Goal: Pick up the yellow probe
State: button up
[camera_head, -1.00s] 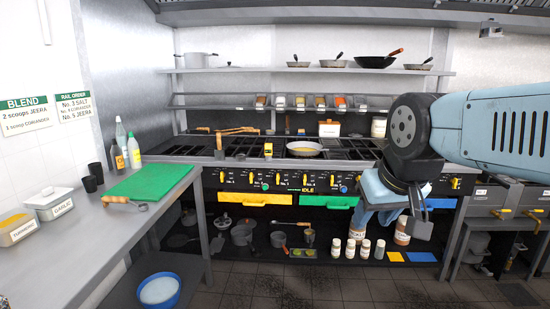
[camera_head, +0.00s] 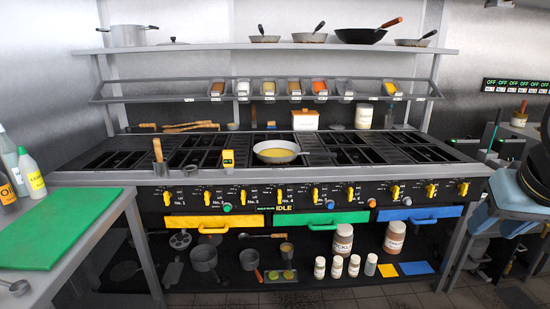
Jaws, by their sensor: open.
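The yellow probe (camera_head: 228,158) looks like a small upright yellow unit with a dark display. It sits at the front edge of the range top (camera_head: 180,172), left of the pan (camera_head: 278,152) with yellow contents.
A green board (camera_head: 60,225) lies on the left counter, beside bottles (camera_head: 30,172). Dark and blue rounded shapes (camera_head: 530,175) crowd the right edge; I cannot tell what they are. Racks with containers and pans hang above the range. Some floor shows at the bottom.

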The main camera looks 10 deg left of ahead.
aim_at(228, 156)
jog(key=i, duration=1.1)
jog(key=u, duration=0.7)
jog(key=i, duration=0.65)
jog(key=u, duration=0.45)
jog(key=k, duration=0.75)
jog(key=u, duration=0.25)
jog(key=i, duration=0.75)
jog(key=z, duration=0.15)
